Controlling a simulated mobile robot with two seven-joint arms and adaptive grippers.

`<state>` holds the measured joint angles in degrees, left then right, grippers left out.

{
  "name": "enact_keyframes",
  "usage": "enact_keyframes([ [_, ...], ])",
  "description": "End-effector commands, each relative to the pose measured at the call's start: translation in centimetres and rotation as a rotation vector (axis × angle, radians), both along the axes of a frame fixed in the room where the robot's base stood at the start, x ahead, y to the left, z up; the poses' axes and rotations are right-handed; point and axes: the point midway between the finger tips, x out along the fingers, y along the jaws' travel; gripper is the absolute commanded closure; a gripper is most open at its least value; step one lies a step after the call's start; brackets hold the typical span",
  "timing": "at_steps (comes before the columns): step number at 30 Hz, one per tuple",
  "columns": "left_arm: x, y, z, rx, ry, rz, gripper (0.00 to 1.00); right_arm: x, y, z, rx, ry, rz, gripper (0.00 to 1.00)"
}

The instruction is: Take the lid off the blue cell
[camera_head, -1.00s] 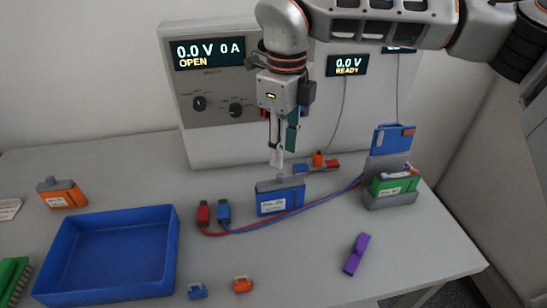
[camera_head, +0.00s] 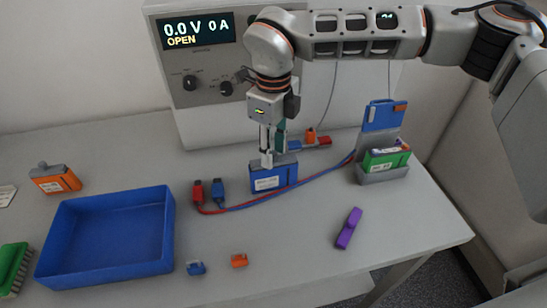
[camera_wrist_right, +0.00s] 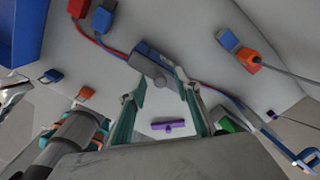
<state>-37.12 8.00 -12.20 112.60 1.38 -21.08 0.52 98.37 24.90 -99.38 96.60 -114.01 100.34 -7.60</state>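The blue cell (camera_head: 268,180) stands upright on the table, with a grey lid (camera_head: 287,160) on its top. My right gripper (camera_head: 267,161) points down at the lid from above. In the right wrist view, the fingers of my right gripper (camera_wrist_right: 161,82) are apart, with the blue cell (camera_wrist_right: 147,57) beyond their tips. A small grey knob on the lid shows between the fingertips; I cannot tell whether they touch it. The head view does not show my left gripper.
Red (camera_head: 198,191) and blue (camera_head: 218,190) plugs lie left of the cell, their cables passing in front of it. A blue tray (camera_head: 105,276) is at the left. A green cell (camera_head: 386,160) sits in a holder at the right. A purple clamp (camera_head: 348,229) lies in front.

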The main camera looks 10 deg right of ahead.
Motion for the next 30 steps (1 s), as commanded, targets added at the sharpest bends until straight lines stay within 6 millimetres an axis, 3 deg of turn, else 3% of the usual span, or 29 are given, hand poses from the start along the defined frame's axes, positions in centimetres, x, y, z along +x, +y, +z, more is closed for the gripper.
enact_keyframes([
  [2,0.0,0.0,0.0,0.000,0.000,0.000,0.60,0.0,0.0,0.0,0.000,0.000,0.000,0.70],
  [5,0.0,0.0,0.0,0.000,0.000,0.000,0.60,0.0,0.0,0.0,0.000,0.000,-0.001,0.96],
  [6,0.0,0.0,0.0,0.000,0.000,0.000,0.60,0.0,0.0,0.0,0.000,0.000,-0.001,1.00],
  [20,-0.1,0.1,-0.4,0.002,0.006,0.001,0.60,0.1,0.0,0.6,-0.001,-0.002,-0.001,1.00],
  [26,-0.2,0.1,-0.6,0.001,0.006,0.000,0.60,0.1,0.0,2.8,0.000,-0.004,-0.002,1.00],
  [30,-0.2,0.1,-0.8,0.001,0.006,0.000,0.60,0.2,0.0,5.8,0.000,-0.006,-0.003,1.00],
])
